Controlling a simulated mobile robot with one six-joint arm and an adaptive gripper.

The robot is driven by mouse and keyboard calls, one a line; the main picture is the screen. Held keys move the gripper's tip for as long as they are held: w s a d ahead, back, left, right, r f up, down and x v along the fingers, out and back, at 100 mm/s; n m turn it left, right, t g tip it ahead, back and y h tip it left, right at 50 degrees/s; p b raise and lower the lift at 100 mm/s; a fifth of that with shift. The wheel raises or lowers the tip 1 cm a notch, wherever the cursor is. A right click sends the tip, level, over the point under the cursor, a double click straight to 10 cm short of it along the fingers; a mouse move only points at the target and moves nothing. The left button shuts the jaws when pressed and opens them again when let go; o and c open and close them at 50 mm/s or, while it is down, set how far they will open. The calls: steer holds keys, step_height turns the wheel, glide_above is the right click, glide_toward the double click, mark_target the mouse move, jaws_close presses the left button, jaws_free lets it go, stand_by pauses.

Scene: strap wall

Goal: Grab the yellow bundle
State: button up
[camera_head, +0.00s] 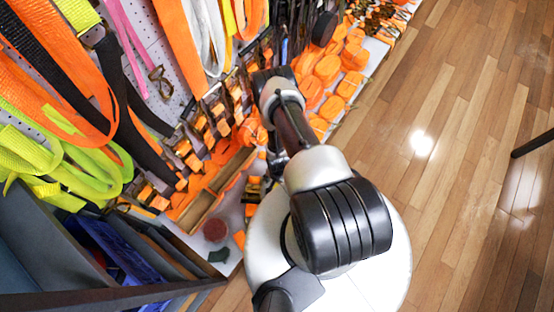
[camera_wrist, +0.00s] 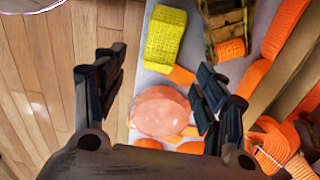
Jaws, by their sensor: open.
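The yellow bundle (camera_wrist: 165,39) is a ribbed, rolled strap lying on the light shelf, at the upper middle of the wrist view. My gripper (camera_wrist: 161,82) is open and empty, with its two dark fingers spread wide. The bundle lies ahead of the fingertips, between their lines and closer to the right finger; they do not appear to touch it. In the head view my arm covers the gripper, and I cannot pick out the bundle there.
A round, pinkish translucent object (camera_wrist: 160,111) lies between my fingers. Orange bundles (camera_wrist: 284,28) and a brown strapped bundle (camera_wrist: 229,27) crowd the right. Straps hang on the pegboard wall (camera_head: 150,45). The wooden floor (camera_head: 460,130) is open on the right.

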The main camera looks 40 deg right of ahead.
step_height(320, 180, down, 7)
steer(key=shift+r+b, duration=0.1)
steer(key=shift+b, duration=1.15)
step_height(320, 180, down, 5)
steer(key=b, duration=0.3)
steer(key=shift+w+a+f, duration=0.1)
steer(key=shift+w+f, duration=0.05)
steer(key=shift+f, duration=0.05)
steer(key=c, duration=1.2)
steer(key=shift+o, duration=0.2)
